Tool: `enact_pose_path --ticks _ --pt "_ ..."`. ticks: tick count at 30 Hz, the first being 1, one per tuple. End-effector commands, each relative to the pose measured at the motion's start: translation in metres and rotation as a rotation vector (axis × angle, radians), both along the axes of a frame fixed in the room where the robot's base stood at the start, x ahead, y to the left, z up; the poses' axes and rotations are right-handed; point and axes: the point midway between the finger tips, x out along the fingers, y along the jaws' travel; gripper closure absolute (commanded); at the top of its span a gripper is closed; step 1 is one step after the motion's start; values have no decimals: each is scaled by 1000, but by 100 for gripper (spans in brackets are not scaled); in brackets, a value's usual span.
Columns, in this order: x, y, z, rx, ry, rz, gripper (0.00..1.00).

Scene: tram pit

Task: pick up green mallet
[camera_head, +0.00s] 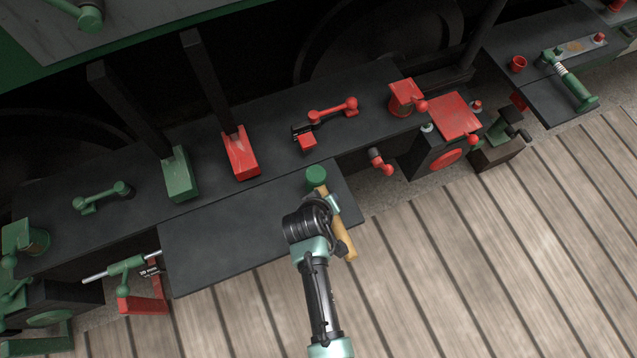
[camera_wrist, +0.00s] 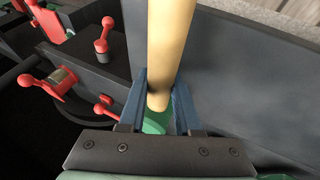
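The green mallet has a round green head (camera_head: 316,177) and a pale wooden handle (camera_head: 342,236). Its head shows over the front edge of the dark bench, and the handle reaches out past that edge over the plank floor. My gripper (camera_head: 322,200) is at the handle, close below the head, and my wrist covers part of it. In the wrist view the handle (camera_wrist: 170,40) runs between the two blue fingers (camera_wrist: 160,95), which sit close against both sides. A bit of the green head (camera_wrist: 156,122) shows beyond. I cannot tell whether the mallet is raised.
The dark bench panel (camera_head: 235,235) around the mallet is mostly bare. Behind it stand a red block (camera_head: 240,156) and a green block (camera_head: 179,178) with dark upright bars. A red handle (camera_head: 381,163) is to the right. The plank floor (camera_head: 500,240) is clear at the right.

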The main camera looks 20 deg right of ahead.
Motion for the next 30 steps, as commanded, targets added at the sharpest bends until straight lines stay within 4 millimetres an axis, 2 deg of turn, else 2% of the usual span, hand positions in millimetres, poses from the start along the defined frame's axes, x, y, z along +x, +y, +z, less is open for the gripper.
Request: enact_pose_path --ticks 1,3,30 --pt "0 0 0 0 0 0 92" --pt "0 0 0 0 0 0 100" --pt "0 0 0 1 0 0 100"
